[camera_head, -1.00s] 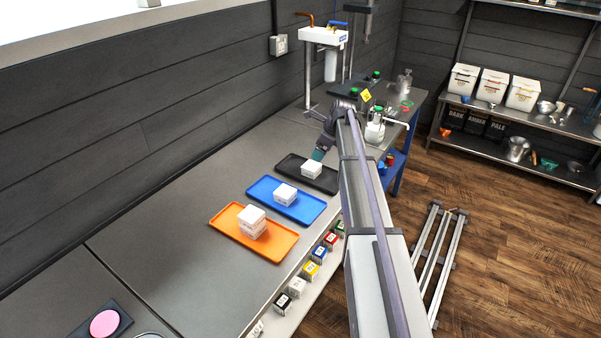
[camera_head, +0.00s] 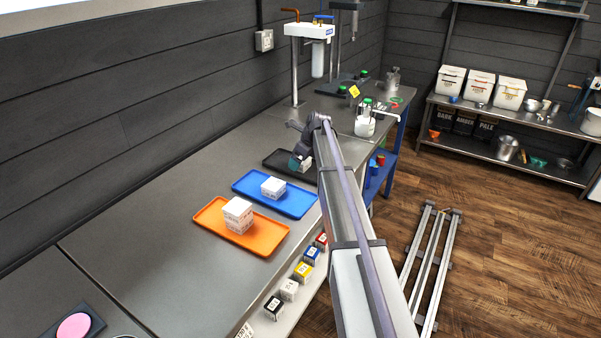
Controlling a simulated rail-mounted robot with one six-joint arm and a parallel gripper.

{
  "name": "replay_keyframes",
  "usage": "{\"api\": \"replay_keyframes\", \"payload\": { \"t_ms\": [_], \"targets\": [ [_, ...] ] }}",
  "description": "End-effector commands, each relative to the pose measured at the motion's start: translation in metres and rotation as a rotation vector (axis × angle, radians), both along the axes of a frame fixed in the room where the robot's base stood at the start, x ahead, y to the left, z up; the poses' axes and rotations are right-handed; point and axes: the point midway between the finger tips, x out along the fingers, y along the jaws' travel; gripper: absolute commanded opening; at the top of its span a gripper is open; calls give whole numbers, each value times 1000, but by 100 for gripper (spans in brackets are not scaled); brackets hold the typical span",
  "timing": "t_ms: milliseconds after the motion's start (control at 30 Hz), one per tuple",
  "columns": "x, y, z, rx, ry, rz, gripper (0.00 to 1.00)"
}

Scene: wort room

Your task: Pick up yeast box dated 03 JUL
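White boxes sit on three trays, and the dates on them are too small to read. A white box (camera_head: 307,166) is on the black tray (camera_head: 274,154), partly hidden by my gripper. Another white box (camera_head: 273,187) lies on the blue tray (camera_head: 302,209). A stack of white boxes (camera_head: 238,213) stands on the orange tray (camera_head: 265,246). My gripper (camera_head: 296,163), with teal fingertips, is low at the black tray, right beside or over its box. Whether the fingers are open, or touch the box, I cannot tell.
Small coloured boxes, among them a yellow one (camera_head: 302,271) and a black one (camera_head: 274,307), line a lower ledge in front. A white jug (camera_head: 365,126) and green-capped bottles stand beyond my arm. The counter (camera_head: 150,240) left of the trays is clear.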

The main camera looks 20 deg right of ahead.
Motion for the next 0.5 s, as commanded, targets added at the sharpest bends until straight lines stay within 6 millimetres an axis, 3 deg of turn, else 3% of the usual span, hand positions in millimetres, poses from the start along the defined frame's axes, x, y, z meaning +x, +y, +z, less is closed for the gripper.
{"api": "replay_keyframes", "payload": {
  "t_ms": [33, 233, 500],
  "targets": [
    [2, 1, -12, 0, 0, 0, 92],
    [2, 1, -7, 0, 0, 0, 92],
    [2, 1, -7, 0, 0, 0, 67]
  ]
}}
